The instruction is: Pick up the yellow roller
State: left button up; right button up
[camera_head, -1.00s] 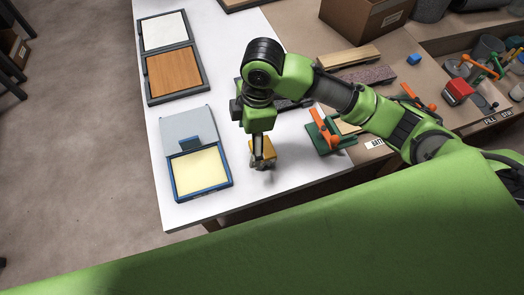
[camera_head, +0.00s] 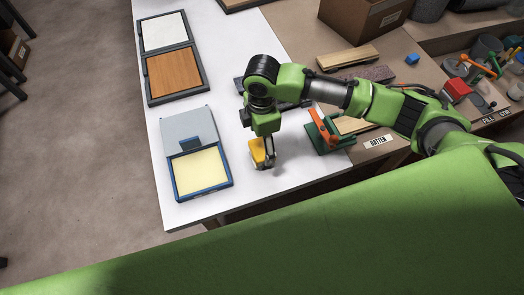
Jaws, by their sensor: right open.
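A small yellow thing (camera_head: 256,150), which looks like the yellow roller, is on the white table (camera_head: 215,110), right of the blue-framed tray. My right gripper (camera_head: 268,163) points down at its right side, close against it. The gripper's jaws are open. I cannot tell whether a finger touches the yellow thing, as the gripper hides part of it. My left gripper is not in the picture.
A blue-framed tray with a pale yellow pad (camera_head: 202,172) and a grey lid lies to the left. Framed panels (camera_head: 173,74) lie behind it. A green block with an orange handle (camera_head: 322,131) stands to the right. The table's front edge is close.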

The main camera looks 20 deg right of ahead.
aim_at(262, 147)
jog(key=shift+f+p, duration=0.4)
jog(key=shift+f, duration=1.9)
jog(key=shift+c, duration=0.4)
jog(key=c, duration=1.6)
jog(key=shift+r, duration=0.1)
jog(key=shift+w+r, duration=0.1)
jog(key=shift+r, duration=0.4)
jog(key=r, duration=0.1)
jog(key=r+b, duration=0.1)
jog(key=shift+s+r, duration=0.3)
jog(key=s+r, duration=0.3)
jog(key=s, duration=0.1)
jog(key=s+r+b, duration=0.1)
jog(key=s+r, duration=0.2)
jog(key=s, duration=0.2)
jog(key=s+r, duration=0.3)
jog(key=s, duration=0.1)
jog(key=shift+s+d+r, duration=0.15)
jog(key=shift+s+d, duration=0.1)
jog(key=shift+s, duration=0.05)
